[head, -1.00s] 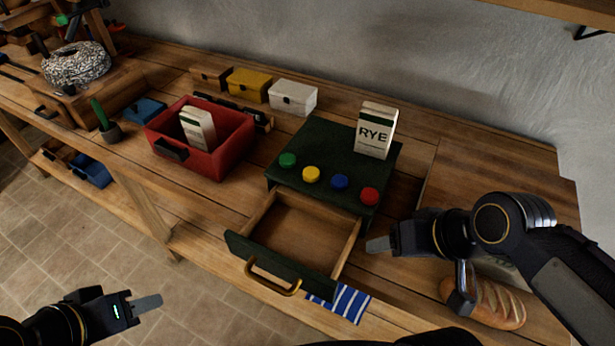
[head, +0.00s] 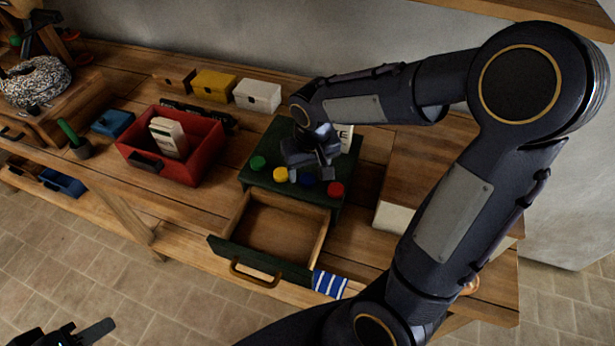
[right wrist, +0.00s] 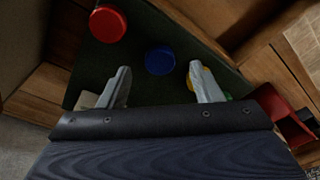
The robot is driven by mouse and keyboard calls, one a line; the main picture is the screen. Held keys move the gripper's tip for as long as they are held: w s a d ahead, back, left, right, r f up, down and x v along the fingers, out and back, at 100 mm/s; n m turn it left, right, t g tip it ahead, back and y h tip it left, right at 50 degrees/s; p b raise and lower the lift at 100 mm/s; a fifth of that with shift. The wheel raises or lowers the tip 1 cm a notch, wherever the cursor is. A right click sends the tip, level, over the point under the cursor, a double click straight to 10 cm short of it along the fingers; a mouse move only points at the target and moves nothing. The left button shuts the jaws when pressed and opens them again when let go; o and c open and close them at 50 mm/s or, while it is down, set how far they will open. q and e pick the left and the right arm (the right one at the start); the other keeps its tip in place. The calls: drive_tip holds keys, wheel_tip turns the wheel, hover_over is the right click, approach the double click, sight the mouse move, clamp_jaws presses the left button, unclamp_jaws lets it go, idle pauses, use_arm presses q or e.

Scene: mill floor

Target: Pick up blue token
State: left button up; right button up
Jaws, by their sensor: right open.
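The blue token (head: 307,181) lies on top of the dark green drawer cabinet, between the yellow token (head: 281,174) and the red token (head: 335,189). In the head view my right gripper (head: 308,170) hangs over the tokens and partly hides the blue one. In the right wrist view the blue token (right wrist: 160,60) shows just past the fingertips, centred between the open fingers (right wrist: 160,74). The fingers hold nothing. My left gripper (head: 98,330) is at the bottom left over the floor, partly cut off; its opening is unclear.
The green token (head: 258,162) is at the cabinet's left. The RYE box (head: 345,138) stands behind my right gripper, mostly hidden. The cabinet's drawer (head: 270,230) is open towards me. A red bin (head: 198,160) with a box inside stands to the left.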

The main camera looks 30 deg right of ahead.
sight(308, 180)
drive_tip(key=shift+w+f, duration=0.15)
drive_tip(key=shift+f, duration=1.2)
drive_tip(key=c, duration=1.1)
drive_tip(key=shift+o, duration=0.2)
drive_tip(key=shift+r, duration=0.15)
